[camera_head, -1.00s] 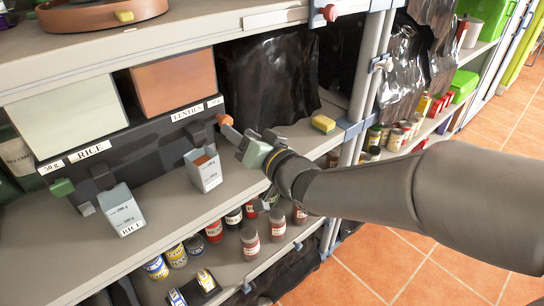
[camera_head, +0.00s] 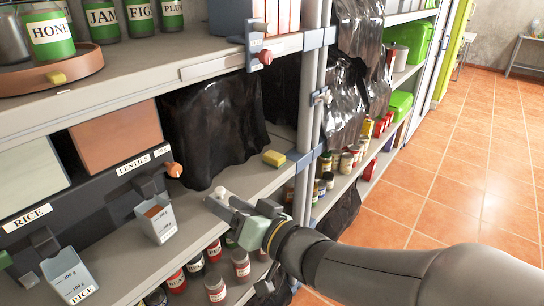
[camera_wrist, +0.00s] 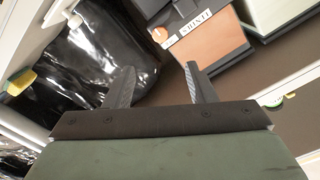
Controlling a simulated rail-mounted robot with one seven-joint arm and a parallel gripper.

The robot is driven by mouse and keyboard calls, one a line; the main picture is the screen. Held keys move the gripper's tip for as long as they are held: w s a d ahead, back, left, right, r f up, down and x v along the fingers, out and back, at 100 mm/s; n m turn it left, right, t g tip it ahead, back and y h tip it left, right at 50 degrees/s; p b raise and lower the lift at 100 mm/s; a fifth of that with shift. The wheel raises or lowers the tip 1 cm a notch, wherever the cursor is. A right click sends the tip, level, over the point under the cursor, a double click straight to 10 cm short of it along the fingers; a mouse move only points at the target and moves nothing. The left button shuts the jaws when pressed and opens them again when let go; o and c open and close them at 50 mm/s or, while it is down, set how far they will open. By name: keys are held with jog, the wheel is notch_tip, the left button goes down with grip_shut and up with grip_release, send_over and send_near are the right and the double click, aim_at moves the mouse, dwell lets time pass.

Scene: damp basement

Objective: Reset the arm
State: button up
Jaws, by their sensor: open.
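My gripper (camera_head: 220,196) is in front of the middle shelf, to the right of the lentils dispenser and its orange knob (camera_head: 174,170). In the wrist view my gripper (camera_wrist: 160,84) has its two dark fingers spread apart with nothing between them. The lentils dispenser (camera_wrist: 200,55) and the black plastic sheet (camera_wrist: 110,50) show beyond the fingers. My arm comes in from the lower right.
A measuring cup (camera_head: 158,222) with brown contents stands below the lentils dispenser, and another cup (camera_head: 70,275) below the rice one. A yellow sponge (camera_head: 274,158) lies at the shelf edge. Jars stand on the shelf below. The tiled floor (camera_head: 450,170) at right is clear.

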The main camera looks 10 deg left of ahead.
jog(key=w+d+f+m+t+h+p, duration=0.15)
jog(key=w+d+f+h, duration=0.25)
jog(key=d+h, duration=0.45)
jog(key=w+d+f+m+t+h, duration=0.1)
jog(key=w+d+f+m+h, duration=0.3)
jog(key=d, duration=0.8)
jog(key=s+d+f+g+h, duration=0.1)
jog(key=s+d+f+g, duration=0.1)
jog(key=s+d+g, duration=0.3)
jog(key=s+d+f+g+h+p, duration=0.1)
jog(key=s+d+g, duration=0.4)
jog(key=s, duration=0.7)
jog(key=shift+d+f+h, duration=0.5)
jog(key=shift+d+h, duration=0.05)
jog(key=shift+h, duration=0.2)
jog(key=shift+w, duration=0.1)
